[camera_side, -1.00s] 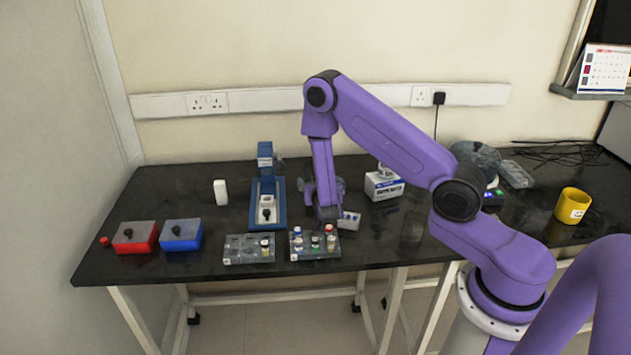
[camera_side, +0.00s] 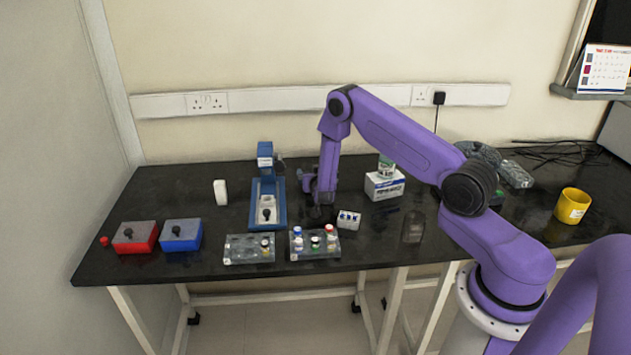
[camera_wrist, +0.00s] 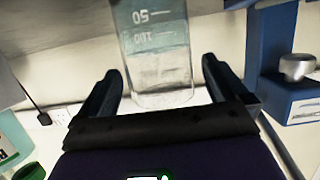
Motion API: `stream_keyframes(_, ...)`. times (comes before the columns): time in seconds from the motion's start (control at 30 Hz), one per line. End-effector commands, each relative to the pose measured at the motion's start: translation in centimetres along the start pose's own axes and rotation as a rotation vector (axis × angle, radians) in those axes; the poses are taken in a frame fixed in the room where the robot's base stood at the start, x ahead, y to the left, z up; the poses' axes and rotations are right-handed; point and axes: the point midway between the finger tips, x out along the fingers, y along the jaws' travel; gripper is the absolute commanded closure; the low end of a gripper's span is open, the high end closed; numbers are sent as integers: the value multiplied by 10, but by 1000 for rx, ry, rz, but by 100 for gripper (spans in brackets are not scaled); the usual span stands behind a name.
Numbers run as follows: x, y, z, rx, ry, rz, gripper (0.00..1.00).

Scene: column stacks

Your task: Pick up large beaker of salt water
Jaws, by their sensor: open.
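A clear glass beaker (camera_wrist: 158,45) with white volume marks, shown upside down, appears in the wrist view. It holds a clear liquid; I cannot read from the frames that it is salt water. My gripper (camera_wrist: 160,72) is open, with one dark finger on each side of the beaker's image. No contact is visible, and I cannot tell how deep the beaker sits between the fingers. In the side view my gripper (camera_side: 319,195) is low over the black bench, right of the blue stand. There the arm mostly hides the beaker.
The blue stand (camera_side: 268,205) is close on the left. A white box (camera_side: 384,185) carries a bottle on the right. A small vial holder (camera_side: 348,220) and two racks (camera_side: 315,244) (camera_side: 249,248) stand in front. Another clear vessel (camera_side: 413,228) stands right.

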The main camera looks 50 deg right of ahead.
Motion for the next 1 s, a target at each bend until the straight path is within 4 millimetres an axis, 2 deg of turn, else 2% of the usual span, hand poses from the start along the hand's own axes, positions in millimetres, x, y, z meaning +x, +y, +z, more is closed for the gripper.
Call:
stream_keyframes(0.2, 17, 0, 0, 0, 1, 0, 0)
stream_keyframes(0.47, 19, 0, -1, 0, 1, 0, 0)
stream_keyframes(0.67, 18, 0, -1, 0, 1, 0, 62)
stream_keyframes(1.0, 18, -1, -3, 1, 3, -1, 62)
